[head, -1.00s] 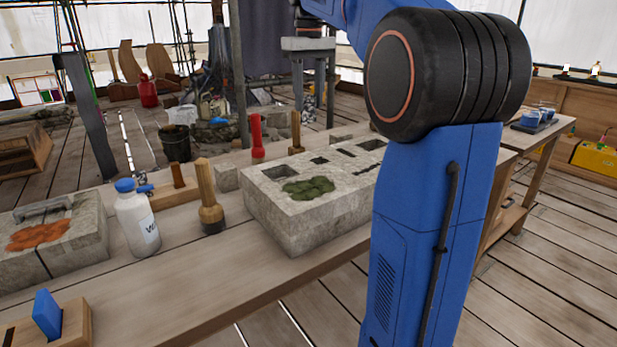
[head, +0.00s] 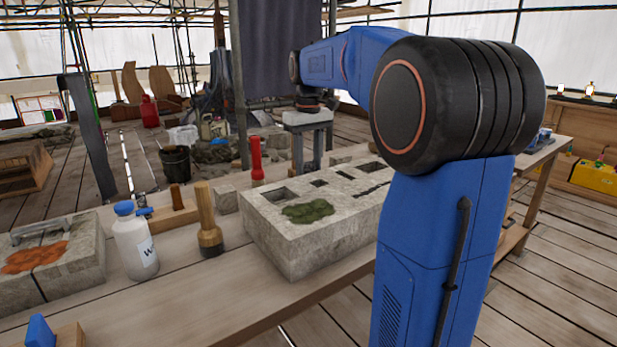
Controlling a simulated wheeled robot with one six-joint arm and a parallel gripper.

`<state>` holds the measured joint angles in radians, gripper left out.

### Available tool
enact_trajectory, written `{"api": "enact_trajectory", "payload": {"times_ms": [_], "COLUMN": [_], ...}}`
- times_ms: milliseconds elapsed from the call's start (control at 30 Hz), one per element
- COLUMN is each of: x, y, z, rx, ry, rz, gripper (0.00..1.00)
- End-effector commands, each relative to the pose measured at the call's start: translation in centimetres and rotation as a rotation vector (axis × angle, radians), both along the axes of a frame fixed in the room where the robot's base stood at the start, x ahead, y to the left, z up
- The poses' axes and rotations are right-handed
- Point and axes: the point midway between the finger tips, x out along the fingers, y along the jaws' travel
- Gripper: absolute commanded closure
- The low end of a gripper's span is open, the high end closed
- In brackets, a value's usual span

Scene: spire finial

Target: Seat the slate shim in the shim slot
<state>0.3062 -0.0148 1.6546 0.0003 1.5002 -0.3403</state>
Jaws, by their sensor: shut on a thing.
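My gripper (head: 309,165) points down over the far side of the pale stone block (head: 290,247), near its slots. Its fingers are shut on what I take to be the slate shim, which is too small and dark between them to make out. The block's top has a large square hole (head: 273,196), a smaller dark opening (head: 319,183) and several narrow slots to the right. I cannot tell which one is the shim slot. The gripper partly overlaps the block's far edge in view, and any contact cannot be judged.
A green moss patch (head: 307,212) lies on the block. A wooden mallet (head: 207,220), a white bottle (head: 135,242) and a second stone block (head: 60,262) stand to the left. A red-handled tool (head: 256,160) is behind. My arm hides the block's right end.

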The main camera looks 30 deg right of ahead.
Motion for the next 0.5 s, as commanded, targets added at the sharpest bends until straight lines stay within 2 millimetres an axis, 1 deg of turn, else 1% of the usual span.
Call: {"api": "enact_trajectory", "payload": {"times_ms": [200,300,500], "x": [-0.1,-0.1,0.0], "y": [0.0,0.0,0.0], "z": [-2.7,-3.7,-3.8], "rx": [0.001,0.001,0.0], "ry": [0.003,0.002,0.0], "rz": [0.0,0.0,0.0], "gripper": [0.84,0.84,0.84]}}
